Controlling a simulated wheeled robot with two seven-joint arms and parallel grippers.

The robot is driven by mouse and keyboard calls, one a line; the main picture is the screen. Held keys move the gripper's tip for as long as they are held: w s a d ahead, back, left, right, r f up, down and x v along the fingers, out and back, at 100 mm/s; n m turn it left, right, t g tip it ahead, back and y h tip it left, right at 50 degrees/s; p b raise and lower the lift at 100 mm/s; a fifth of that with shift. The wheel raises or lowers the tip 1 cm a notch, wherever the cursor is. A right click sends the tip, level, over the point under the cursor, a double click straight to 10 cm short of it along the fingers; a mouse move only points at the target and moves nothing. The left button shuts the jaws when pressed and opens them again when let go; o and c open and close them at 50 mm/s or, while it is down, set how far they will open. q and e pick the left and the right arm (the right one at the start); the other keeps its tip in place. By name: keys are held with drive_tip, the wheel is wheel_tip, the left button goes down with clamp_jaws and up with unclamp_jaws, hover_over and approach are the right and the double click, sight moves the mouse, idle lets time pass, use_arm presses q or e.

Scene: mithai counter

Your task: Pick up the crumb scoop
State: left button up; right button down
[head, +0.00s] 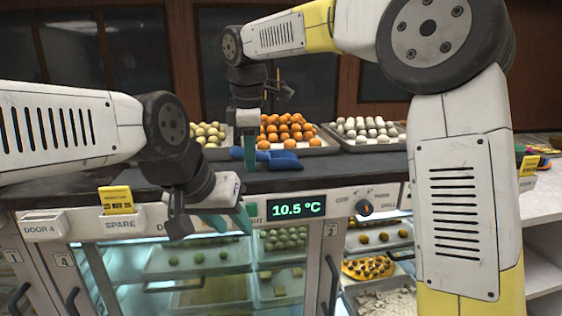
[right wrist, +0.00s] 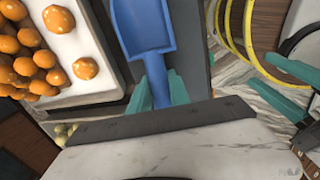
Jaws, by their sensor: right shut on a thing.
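The crumb scoop (head: 283,158) is blue and shows on the dark counter top in front of the orange sweets. In the right wrist view its pan (right wrist: 143,28) points away from the palm. My right gripper (head: 249,160) has its teal fingers on both sides of the scoop's handle, shut on it; the right wrist view shows this grip (right wrist: 160,88). Whether the scoop touches the counter I cannot tell. My left gripper (head: 226,221) hangs in front of the counter edge, with its teal fingers apart and nothing seen between them.
Behind the scoop stand trays of pale green balls (head: 208,133), orange balls (head: 285,128) and white sweets (head: 367,128). Below is a glass-fronted case with a 10.5 °C display (head: 297,209) and a knob (head: 364,207). A pale side counter (head: 540,190) is at right.

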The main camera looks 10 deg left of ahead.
drive_tip(key=shift+r, duration=0.1)
drive_tip(key=shift+r, duration=0.85)
drive_tip(key=shift+s+r, duration=0.1)
drive_tip(key=shift+r, duration=0.85)
drive_tip(key=s+d, duration=0.3)
drive_tip(key=s, duration=0.4)
drive_tip(key=s+d+r, duration=0.1)
drive_tip(key=s+d, duration=0.2)
drive_tip(key=s, duration=0.4)
drive_tip(key=shift+s+d, duration=0.2)
drive_tip(key=shift+d, duration=0.2)
drive_tip(key=shift+r, duration=0.1)
